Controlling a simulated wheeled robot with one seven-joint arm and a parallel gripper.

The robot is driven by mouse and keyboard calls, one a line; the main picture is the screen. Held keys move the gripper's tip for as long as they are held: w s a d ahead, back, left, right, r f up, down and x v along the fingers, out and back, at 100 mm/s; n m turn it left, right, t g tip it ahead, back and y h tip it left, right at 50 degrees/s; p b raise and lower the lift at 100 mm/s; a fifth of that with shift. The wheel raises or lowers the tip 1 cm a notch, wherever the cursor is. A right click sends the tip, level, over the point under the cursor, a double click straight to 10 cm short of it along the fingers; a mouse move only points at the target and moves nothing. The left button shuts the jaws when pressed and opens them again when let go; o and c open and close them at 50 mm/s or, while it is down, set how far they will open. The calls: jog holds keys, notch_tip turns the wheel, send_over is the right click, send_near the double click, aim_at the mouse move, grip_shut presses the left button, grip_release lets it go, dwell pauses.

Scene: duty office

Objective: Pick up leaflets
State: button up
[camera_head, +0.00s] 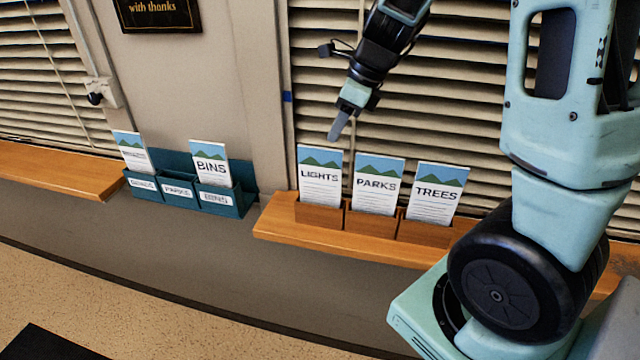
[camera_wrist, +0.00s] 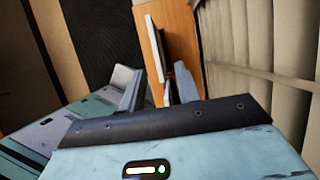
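Three leaflets with blue-and-green tops stand upright in a wooden holder (camera_head: 370,222): LIGHTS (camera_head: 320,178) at left, PARKS (camera_head: 374,186) in the middle and TREES (camera_head: 436,194) at right. A teal rack (camera_head: 247,190) to the left has three labelled compartments. Its right one, labelled BINS, holds a BINS leaflet (camera_head: 210,164); its left one holds a leaflet (camera_head: 132,150) with small, unclear lettering; the middle one, labelled PARKS, shows no leaflet. My gripper (camera_head: 338,126) is above the LIGHTS leaflet, apart from it. In the wrist view its fingers (camera_wrist: 158,88) are spread, with leaflets seen edge-on beyond.
The wooden holder stands on a wooden ledge (camera_head: 290,228) before slatted blinds (camera_head: 465,110). Another wooden ledge (camera_head: 55,170) is at far left. The grey counter (camera_head: 240,270) in front is clear. A dark plaque (camera_head: 158,14) hangs on the wall.

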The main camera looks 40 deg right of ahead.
aim_at(321, 159)
jog(key=x, duration=0.9)
jog(key=shift+a+f, duration=0.2)
grip_shut()
